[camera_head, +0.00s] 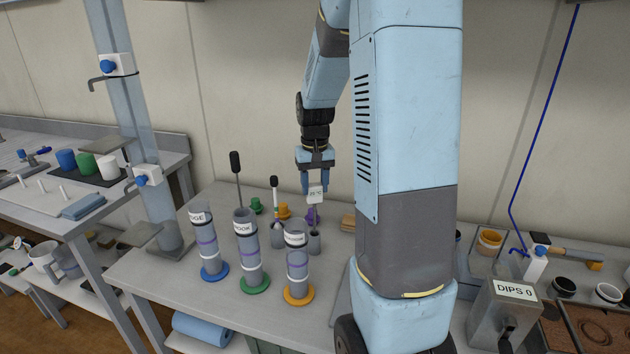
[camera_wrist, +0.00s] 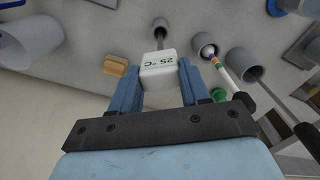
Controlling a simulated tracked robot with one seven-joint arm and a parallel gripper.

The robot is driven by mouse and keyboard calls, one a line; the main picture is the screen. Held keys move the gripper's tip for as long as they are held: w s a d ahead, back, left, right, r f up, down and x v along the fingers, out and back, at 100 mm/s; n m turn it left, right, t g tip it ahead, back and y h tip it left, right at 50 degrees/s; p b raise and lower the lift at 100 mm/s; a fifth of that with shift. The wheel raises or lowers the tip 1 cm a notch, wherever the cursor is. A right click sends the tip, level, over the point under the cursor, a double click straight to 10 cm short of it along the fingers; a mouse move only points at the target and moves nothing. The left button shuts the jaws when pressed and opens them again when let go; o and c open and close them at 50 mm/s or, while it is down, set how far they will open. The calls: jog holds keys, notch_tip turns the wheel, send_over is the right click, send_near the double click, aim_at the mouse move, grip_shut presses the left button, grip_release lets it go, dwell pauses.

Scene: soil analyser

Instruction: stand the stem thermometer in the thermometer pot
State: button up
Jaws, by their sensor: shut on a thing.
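My gripper (camera_head: 317,186) is shut on the white head of the stem thermometer (camera_head: 316,196). In the wrist view the head (camera_wrist: 158,68), marked 25 °C, sits between the two blue fingers (camera_wrist: 160,88). A small grey pot (camera_head: 314,244), which looks like the thermometer pot, stands on the bench below the head. It also shows just beyond the head in the wrist view (camera_wrist: 160,22). The stem is mostly hidden, and I cannot tell whether its tip is inside the pot.
A similar pot (camera_head: 277,239) holds a white, colour-banded pen (camera_head: 275,197). A tall black-topped probe (camera_head: 236,168) stands further left. Three labelled cylinders (camera_head: 208,247) stand in front. Green (camera_head: 256,205), orange (camera_head: 284,212) and purple (camera_head: 312,217) stoppers are close by. A wooden block (camera_head: 348,222) lies right.

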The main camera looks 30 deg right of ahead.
jog(key=shift+f, duration=0.35)
jog(key=o, duration=0.9)
jog(key=shift+o, duration=0.2)
jog(key=shift+r, duration=0.15)
notch_tip(320, 180, up, 14)
jog(key=shift+f, duration=0.25)
jog(key=shift+a, duration=0.1)
jog(key=s+a+r+n+t, duration=0.1)
jog(key=s+a+t, duration=0.1)
jog(key=s+a, duration=0.4)
jog(key=s+a+r+n+t, duration=0.1)
jog(key=s+a, duration=0.5)
jog(key=s, duration=1)
jog(key=r+t, duration=0.1)
jog(key=t, duration=0.1)
jog(key=shift+s+r+n+t, duration=0.2)
jog(key=shift+r+n+t, duration=0.1)
jog(key=shift+n, duration=0.1)
